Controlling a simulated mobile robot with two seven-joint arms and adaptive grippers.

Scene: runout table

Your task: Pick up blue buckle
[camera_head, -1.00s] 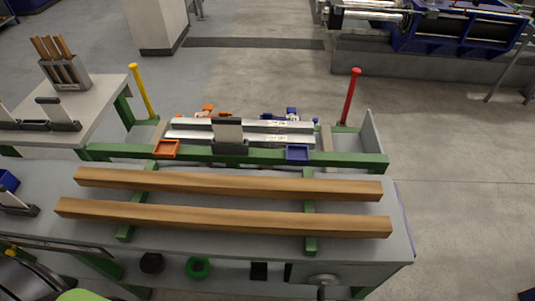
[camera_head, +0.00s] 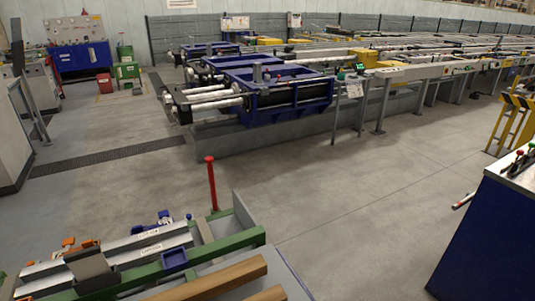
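A small blue piece (camera_head: 163,218), which looks like the blue buckle, is at the far side of the metal bars on the runout table, at the lower left of the head view. It is small and its exact shape is hard to tell. A square blue tray (camera_head: 174,261) is on the near side of the bars, on the green rail (camera_head: 222,243). Neither of my grippers is in view.
A red post (camera_head: 211,185) rises behind the table. Orange pieces (camera_head: 75,247) lie at the left end of the bars. Wooden beams (camera_head: 215,282) are in front. A blue cabinet (camera_head: 485,245) stands at right; the floor (camera_head: 345,190) between is clear.

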